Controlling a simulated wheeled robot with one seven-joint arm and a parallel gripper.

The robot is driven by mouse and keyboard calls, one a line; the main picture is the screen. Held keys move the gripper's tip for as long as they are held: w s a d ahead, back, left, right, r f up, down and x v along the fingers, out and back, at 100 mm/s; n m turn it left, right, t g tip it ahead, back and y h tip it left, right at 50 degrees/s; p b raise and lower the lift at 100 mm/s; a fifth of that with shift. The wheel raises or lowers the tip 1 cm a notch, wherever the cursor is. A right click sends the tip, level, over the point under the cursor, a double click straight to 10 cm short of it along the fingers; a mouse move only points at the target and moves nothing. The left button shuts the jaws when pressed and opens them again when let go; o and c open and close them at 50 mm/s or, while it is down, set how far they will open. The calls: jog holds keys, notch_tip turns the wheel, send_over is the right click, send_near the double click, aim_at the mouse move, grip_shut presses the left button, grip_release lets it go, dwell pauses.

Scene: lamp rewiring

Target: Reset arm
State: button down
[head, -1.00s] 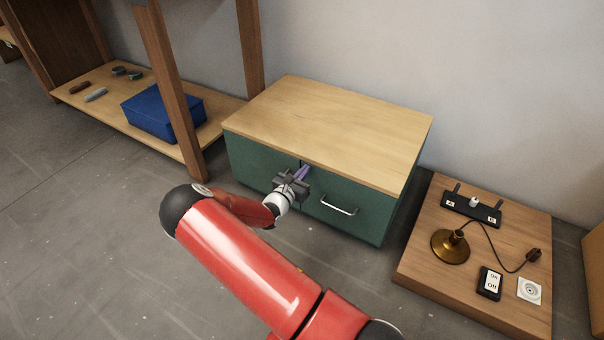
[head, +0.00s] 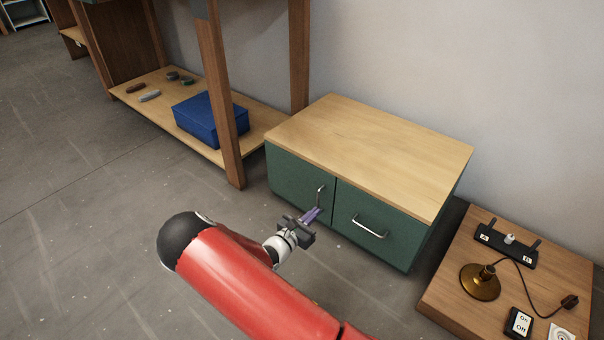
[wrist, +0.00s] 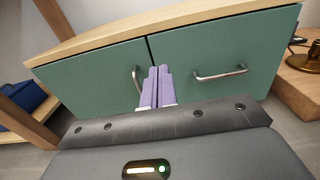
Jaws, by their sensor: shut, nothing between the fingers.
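My gripper (head: 313,213) is in front of the green cabinet (head: 297,182), at the end of my red arm. Its purple fingers are together with nothing between them. In the wrist view the fingers (wrist: 157,86) point at the cabinet front, close to the seam between its two fronts. The left handle (wrist: 138,80) shows just left of the fingers and the right handle (wrist: 220,73) to their right. The head view shows the left handle (head: 320,195) just above the fingertips, and I cannot tell whether they touch. Both cabinet fronts look closed.
A wooden platform (head: 455,285) at right carries a brass lamp base (head: 480,283), a black holder (head: 505,245), an on/off switch (head: 518,324) and a cord with a plug (head: 569,301). A blue box (head: 208,120) sits on a low shelf (head: 258,120) at left. The floor left of my arm is clear.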

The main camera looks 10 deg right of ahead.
jog(key=s+d+r+m+g+y+p, duration=0.1)
jog(key=s+d+r+m+g+y, duration=0.15)
jog(key=s+r+m+g, duration=0.45)
jog(key=s+d+r+m+g+y+p, duration=0.1)
jog(key=s+d+r+m+g+y, duration=0.2)
jog(key=s+r+m, duration=0.5)
jog(key=s+a+r+m+t+y+p, duration=0.1)
jog(key=s+a+r+m+y, duration=0.1)
jog(key=s+r, duration=0.3)
jog(key=s+a+r+m+t+y+p, duration=0.1)
jog(key=s+a+r+m+t+y, duration=0.1)
jog(key=s+r+m, duration=0.3)
jog(key=s+a+r+m+t+y+p, duration=0.1)
jog(key=s+a+r+m+y, duration=0.2)
jog(key=r, duration=0.9)
jog(key=shift+s+a+m+t+y, duration=0.3)
jog(key=shift+s+a+y, duration=0.45)
jog(key=shift+s, duration=0.45)
jog(key=shift+d+r, duration=0.1)
